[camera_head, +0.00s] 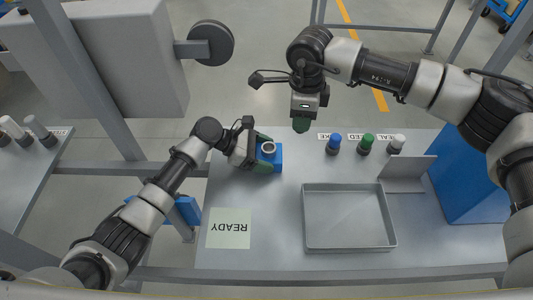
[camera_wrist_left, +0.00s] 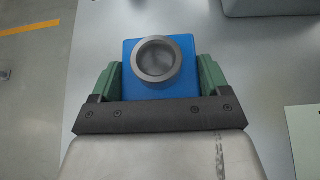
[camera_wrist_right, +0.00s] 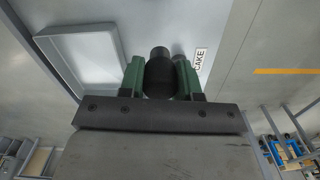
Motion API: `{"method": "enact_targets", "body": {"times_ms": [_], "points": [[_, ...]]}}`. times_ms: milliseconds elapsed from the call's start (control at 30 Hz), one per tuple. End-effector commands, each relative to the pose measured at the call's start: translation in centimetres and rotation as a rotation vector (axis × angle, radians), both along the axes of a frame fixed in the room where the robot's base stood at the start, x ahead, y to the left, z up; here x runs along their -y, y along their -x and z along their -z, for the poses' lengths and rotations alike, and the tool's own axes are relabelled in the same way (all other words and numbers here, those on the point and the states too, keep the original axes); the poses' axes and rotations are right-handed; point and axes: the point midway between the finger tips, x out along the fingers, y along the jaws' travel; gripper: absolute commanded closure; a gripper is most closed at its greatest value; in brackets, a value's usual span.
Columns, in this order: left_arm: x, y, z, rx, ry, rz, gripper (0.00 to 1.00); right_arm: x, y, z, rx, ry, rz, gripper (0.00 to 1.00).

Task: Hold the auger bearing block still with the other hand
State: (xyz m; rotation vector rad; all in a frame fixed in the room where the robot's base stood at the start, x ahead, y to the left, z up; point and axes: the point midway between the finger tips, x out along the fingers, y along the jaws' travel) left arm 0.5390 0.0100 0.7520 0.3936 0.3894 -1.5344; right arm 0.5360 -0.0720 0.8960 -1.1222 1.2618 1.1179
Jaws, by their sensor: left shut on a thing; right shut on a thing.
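The auger bearing block is a blue block (camera_head: 277,155) with a grey metal ring on top, on the grey table at its left part. My left gripper (camera_head: 266,152) is shut on it, with green fingers on its two sides. In the left wrist view the blue block (camera_wrist_left: 131,85) and its open ring (camera_wrist_left: 157,60) sit between the fingers. My right gripper (camera_head: 301,122) is raised over the table's back edge. In the right wrist view it is shut on a dark rounded piece (camera_wrist_right: 160,78) with a narrower grey end. The head view hides most of that piece.
An empty grey tray (camera_head: 348,249) lies at the table's middle front. Bottles with blue (camera_head: 334,139), green (camera_head: 367,140) and white (camera_head: 397,140) tops stand at the back by labels. A READY card (camera_head: 230,229) lies front left. A grey angled plate (camera_head: 408,172) stands right of the tray.

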Motion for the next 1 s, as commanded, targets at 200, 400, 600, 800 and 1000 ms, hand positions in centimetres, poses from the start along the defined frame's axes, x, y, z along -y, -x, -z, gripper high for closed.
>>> {"method": "enact_targets", "body": {"times_ms": [200, 400, 600, 800, 1000], "points": [[-0.21, 0.15, 0.65, -0.006, -0.011, -0.001, 0.58, 0.78, 0.05, -0.38, 0.0, -0.001, 0.0, 0.99], [-0.21, 0.16, 0.65, -0.006, -0.011, -0.001, 0.58, 0.79, 0.06, -0.38, 0.0, -0.001, 0.0, 0.99], [-0.14, 0.09, 0.47, -0.005, -0.008, -0.002, 0.0, 0.78, 0.05, -0.37, 0.0, 0.0, 0.0, 0.99], [-0.08, 0.05, 0.27, -0.003, -0.004, -0.001, 0.0, 0.78, 0.05, -0.38, 0.0, 0.0, 0.0, 0.99], [-0.45, 0.0, -0.06, 0.0, -0.003, -0.001, 0.0, 0.77, 0.05, -0.4, 0.0, 0.0, 0.0, 0.99]]}}
